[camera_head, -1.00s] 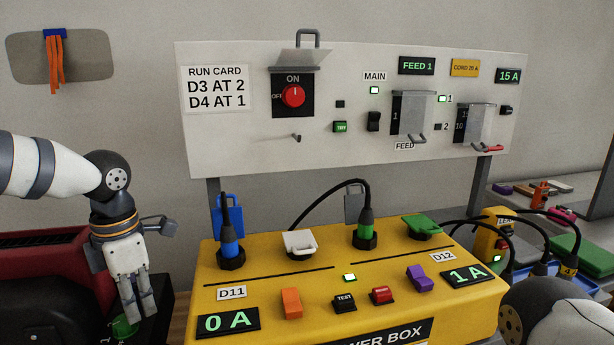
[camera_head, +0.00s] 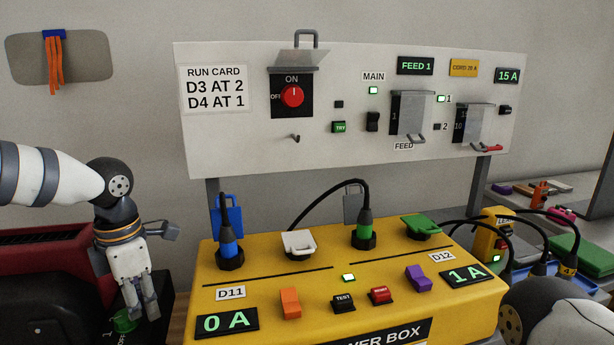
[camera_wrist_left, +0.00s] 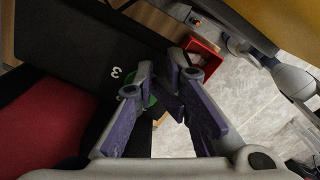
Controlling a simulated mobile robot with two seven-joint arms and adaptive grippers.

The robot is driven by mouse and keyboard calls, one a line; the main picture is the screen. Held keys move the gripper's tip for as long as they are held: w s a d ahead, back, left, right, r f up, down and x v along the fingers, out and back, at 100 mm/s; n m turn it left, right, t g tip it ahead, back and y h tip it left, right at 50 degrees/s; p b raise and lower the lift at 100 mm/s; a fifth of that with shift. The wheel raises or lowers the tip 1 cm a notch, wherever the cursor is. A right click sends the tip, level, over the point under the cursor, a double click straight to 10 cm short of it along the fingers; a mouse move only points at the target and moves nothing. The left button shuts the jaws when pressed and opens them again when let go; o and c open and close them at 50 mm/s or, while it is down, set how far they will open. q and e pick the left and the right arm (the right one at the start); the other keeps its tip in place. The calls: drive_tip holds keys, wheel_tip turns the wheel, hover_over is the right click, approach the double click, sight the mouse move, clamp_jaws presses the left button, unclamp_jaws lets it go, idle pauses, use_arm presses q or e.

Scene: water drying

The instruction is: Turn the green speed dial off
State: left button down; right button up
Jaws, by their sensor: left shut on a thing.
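The green speed dial (camera_head: 124,322) sits on the black machine at the lower left of the head view, partly covered by my fingers. My left gripper (camera_head: 140,308) reaches down to it, shut on the dial. In the left wrist view a little green of the dial (camera_wrist_left: 151,100) shows between and behind the purple-padded fingers (camera_wrist_left: 165,118). A white 3 is printed on the black face beside it. The dial's pointer is hidden, so its setting cannot be read. My right gripper is out of view.
The yellow power box (camera_head: 340,265) with plugs and switches stands close to the right of my left gripper. A white panel (camera_head: 235,135) with a red main knob (camera_head: 292,97) rises behind. A red bin (camera_wrist_left: 203,60) shows in the wrist view.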

use_arm(q)
drive_tip(key=shift+w+a+f, duration=0.3)
drive_tip(key=shift+w+a, duration=0.15)
drive_tip(key=shift+a, duration=0.2)
drive_tip(key=shift+w+a, duration=0.2)
drive_tip(key=shift+a, duration=0.25)
drive_tip(key=shift+w, duration=0.2)
drive_tip(key=r, duration=0.5)
drive_tip(key=shift+w+d+r+p, duration=0.2)
drive_tip(key=shift+w+r+p, duration=0.05)
drive_tip(key=shift+r+p, duration=0.1)
drive_tip(key=shift+r, duration=0.4)
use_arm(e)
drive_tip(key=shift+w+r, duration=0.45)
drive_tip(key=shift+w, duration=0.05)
